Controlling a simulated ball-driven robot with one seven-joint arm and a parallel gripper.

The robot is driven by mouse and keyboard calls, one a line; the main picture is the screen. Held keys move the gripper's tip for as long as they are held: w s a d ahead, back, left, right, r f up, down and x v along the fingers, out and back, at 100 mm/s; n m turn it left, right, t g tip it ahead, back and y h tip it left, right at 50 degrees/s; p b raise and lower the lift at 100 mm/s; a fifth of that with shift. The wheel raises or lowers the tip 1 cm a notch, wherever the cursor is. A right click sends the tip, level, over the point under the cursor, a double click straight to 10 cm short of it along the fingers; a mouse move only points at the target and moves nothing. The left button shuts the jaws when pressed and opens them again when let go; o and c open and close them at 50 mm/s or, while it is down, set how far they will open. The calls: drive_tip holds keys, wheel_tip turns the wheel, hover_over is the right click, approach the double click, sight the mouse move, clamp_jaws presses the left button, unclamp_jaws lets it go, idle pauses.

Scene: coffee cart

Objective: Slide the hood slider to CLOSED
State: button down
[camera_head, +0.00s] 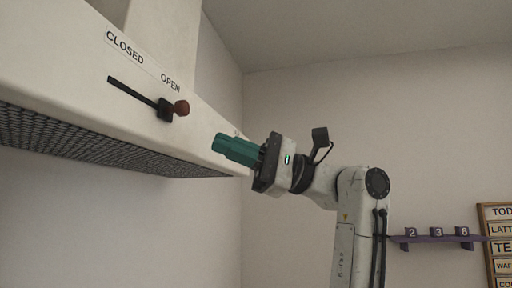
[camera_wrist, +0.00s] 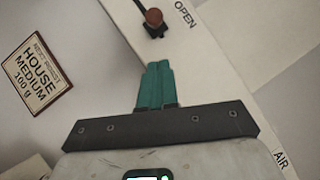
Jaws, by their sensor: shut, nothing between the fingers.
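The hood slider has a reddish-brown round knob (camera_head: 182,108) on a black block, at the OPEN end of a dark slot (camera_head: 132,90) in the white hood (camera_head: 60,50). The CLOSED label (camera_head: 125,47) is at the slot's left end and the OPEN label (camera_head: 170,83) at its right. My gripper (camera_head: 216,143) has teal fingers, shut and empty, to the right of and a little below the knob, apart from it. In the wrist view the knob (camera_wrist: 154,17) is beyond the fingertips (camera_wrist: 158,64), with a gap between them.
The hood's dark mesh underside (camera_head: 90,140) runs below the slot. A purple shelf (camera_head: 436,239) with number blocks and a menu board (camera_head: 500,245) are at the far right. In the wrist view a HOUSE MEDIUM sign (camera_wrist: 38,74) is on the left.

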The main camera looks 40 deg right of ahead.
sight(173, 112)
drive_tip(key=a, duration=0.1)
drive_tip(key=a+r+p, duration=0.1)
drive_tip(key=a, duration=0.1)
drive_tip(key=s+a+r, duration=0.1)
drive_tip(key=shift+a+r+p, duration=0.15)
drive_tip(key=shift+a+p, duration=0.2)
drive_tip(key=shift+p, duration=0.05)
drive_tip(key=shift+a, duration=0.1)
drive_tip(key=s+a+b, duration=0.1)
drive_tip(key=s+a, duration=0.4)
drive_tip(key=a, duration=0.1)
drive_tip(key=shift+a+b, duration=0.4)
